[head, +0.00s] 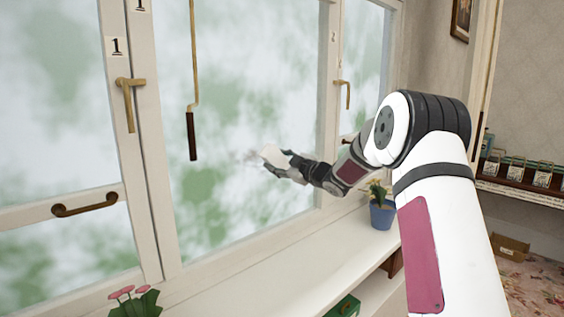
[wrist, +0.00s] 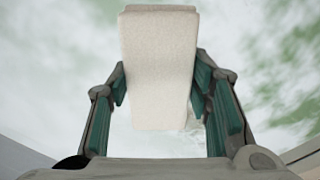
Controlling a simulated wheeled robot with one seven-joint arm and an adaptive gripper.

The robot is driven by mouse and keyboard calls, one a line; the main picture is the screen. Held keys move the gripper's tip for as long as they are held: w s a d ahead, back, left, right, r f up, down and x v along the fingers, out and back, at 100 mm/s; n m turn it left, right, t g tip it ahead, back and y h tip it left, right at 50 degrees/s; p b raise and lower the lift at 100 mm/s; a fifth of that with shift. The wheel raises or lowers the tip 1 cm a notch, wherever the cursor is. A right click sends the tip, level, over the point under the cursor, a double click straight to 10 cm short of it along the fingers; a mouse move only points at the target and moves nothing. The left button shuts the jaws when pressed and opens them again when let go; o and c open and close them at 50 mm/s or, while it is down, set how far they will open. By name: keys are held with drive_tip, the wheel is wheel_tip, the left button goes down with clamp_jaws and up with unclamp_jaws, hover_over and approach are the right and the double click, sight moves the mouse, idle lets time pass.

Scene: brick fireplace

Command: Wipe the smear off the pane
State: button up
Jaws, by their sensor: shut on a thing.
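A pale block (wrist: 158,70), like a sponge or eraser, fills the middle of the wrist view. My gripper (head: 279,162) is shut on it, with one finger on each side, and the block (head: 272,155) shows small and white in the head view. The window pane (head: 235,90) is large, with cloudy white and green beyond it. A faint grey smear (head: 250,157) shows on the pane just left of the block. The block is at or close to the glass; I cannot tell whether it touches. Part of the smear may be hidden behind the block.
A hanging rod with a dark handle (head: 191,135) is left of my gripper. A blue plant pot (head: 382,214) stands on the white sill (head: 280,250) below my arm. Pink flowers (head: 133,295) are at the front left. A brass window handle (head: 126,100) sticks out at left.

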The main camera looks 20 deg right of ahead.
sight(270, 157)
drive_tip(key=shift+s+a+b, duration=0.15)
drive_tip(key=shift+s+a, duration=0.1)
drive_tip(key=shift+a, duration=0.7)
drive_tip(key=shift+s+a+b, duration=0.2)
drive_tip(key=shift+s+a, duration=0.1)
drive_tip(key=shift+a, duration=0.7)
drive_tip(key=shift+s+a+b, duration=0.15)
drive_tip(key=shift+s+a, duration=0.1)
drive_tip(key=shift+a, duration=0.7)
drive_tip(key=shift+s+a+b, duration=0.25)
drive_tip(key=shift+s+a, duration=0.05)
drive_tip(key=shift+a, duration=0.4)
drive_tip(key=shift+s+a+b, duration=0.2)
drive_tip(key=shift+s+a, duration=0.1)
drive_tip(key=shift+a, duration=0.45)
drive_tip(key=shift+s+a+b, duration=0.25)
drive_tip(key=shift+s+a, duration=0.05)
drive_tip(key=shift+a, duration=0.4)
